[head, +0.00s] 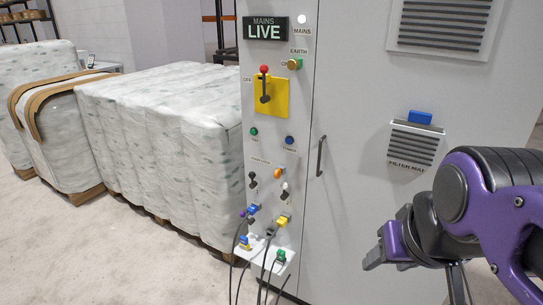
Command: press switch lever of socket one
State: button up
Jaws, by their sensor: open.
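Two small dark switch levers sit low on the cabinet's left panel: a left lever (252,178) and a right lever (285,189) with a pale tip. Below them a blue plug (252,210) and a yellow plug (283,221) sit at the sockets with dark cables hanging down. The labels are too small to read, so I cannot tell which is socket one. My gripper (376,256) is at the lower right, to the right of the levers and lower than them. It is open, touches no lever, and its fingers point left. No object shows in it.
The grey cabinet (350,80) has a door handle (320,156) between levers and gripper. Above are a red-knobbed lever on a yellow plate (279,97), a lit MAINS LIVE sign (266,28) and several buttons. A small shelf (254,252) holds more plugs. Wrapped bales (160,140) stand left.

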aim_at(252, 175)
jog(key=u, duration=0.5)
jog(key=z, duration=0.15)
jog(key=i+l+u, duration=0.15)
jog(key=l, duration=0.15)
jog(key=l+u, duration=0.1)
jog(key=l, duration=0.15)
jog(key=i+j+z, duration=0.1)
jog(key=i+j, duration=0.3)
jog(key=i+j+z, duration=0.15)
jog(key=i+j, duration=0.25)
jog(key=j, duration=0.15)
jog(key=k+j+z, duration=0.1)
jog(key=k+j, duration=0.15)
jog(key=k, duration=0.15)
jog(key=k+j+z, duration=0.15)
jog(key=k, duration=0.25)
